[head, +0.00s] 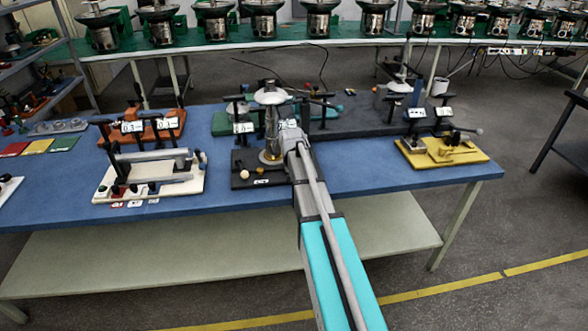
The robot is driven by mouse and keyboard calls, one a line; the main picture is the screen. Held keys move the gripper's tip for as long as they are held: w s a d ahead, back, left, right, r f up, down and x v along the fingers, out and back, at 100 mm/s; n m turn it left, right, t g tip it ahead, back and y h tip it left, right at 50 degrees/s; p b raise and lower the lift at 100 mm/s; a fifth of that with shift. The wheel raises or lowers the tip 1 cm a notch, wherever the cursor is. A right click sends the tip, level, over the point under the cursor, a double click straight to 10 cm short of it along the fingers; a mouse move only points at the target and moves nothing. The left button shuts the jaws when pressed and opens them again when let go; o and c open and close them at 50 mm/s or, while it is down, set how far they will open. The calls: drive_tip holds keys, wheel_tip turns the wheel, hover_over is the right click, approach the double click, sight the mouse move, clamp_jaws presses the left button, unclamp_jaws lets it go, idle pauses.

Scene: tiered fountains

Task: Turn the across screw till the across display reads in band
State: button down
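My arm reaches from the bottom of the head view to a dark fixture (246,178) with a cream ball on the blue table. My gripper, at the arm's far end, cannot be told apart from the metal parts there, and its fingers do not show clearly. A silver upright piece (271,97) with a round top stands there above a gold ring. Small white displays show on an orange fixture (172,133), near the arm's end, and by a yellow fixture (456,157). I cannot tell which display or screw is the across one. Their readings are too small to read surely.
A cream-based fixture (104,190) with metal bars stands left of the arm on the blue table (350,185). Red, yellow and green plates (38,146) lie at the far left. A dark slab with parts lies behind. Several metal bowl machines line the green back bench.

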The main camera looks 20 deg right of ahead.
drive_tip(key=shift+c, duration=2)
unclamp_jaws()
drive_tip(key=shift+w+d, duration=0.1)
drive_tip(key=s+a+n, duration=0.1)
drive_tip(key=s+a, duration=0.3)
drive_tip(key=s+a+g, duration=0.1)
drive_tip(key=s+a, duration=0.3)
drive_tip(key=s+a+f+n+y, duration=0.1)
drive_tip(key=s+a, duration=0.3)
drive_tip(key=shift+a+n+g, duration=0.3)
drive_tip(key=shift+a+g, duration=0.1)
drive_tip(key=s+a+n+g+y, duration=0.1)
drive_tip(key=s+a+n+g, duration=0.1)
drive_tip(key=s+a, duration=0.7)
drive_tip(key=s, duration=0.4)
drive_tip(key=shift+a+f+n, duration=0.15)
drive_tip(key=shift+f+n, duration=0.1)
drive_tip(key=shift+n, duration=0.15)
drive_tip(key=shift+s, duration=0.1)
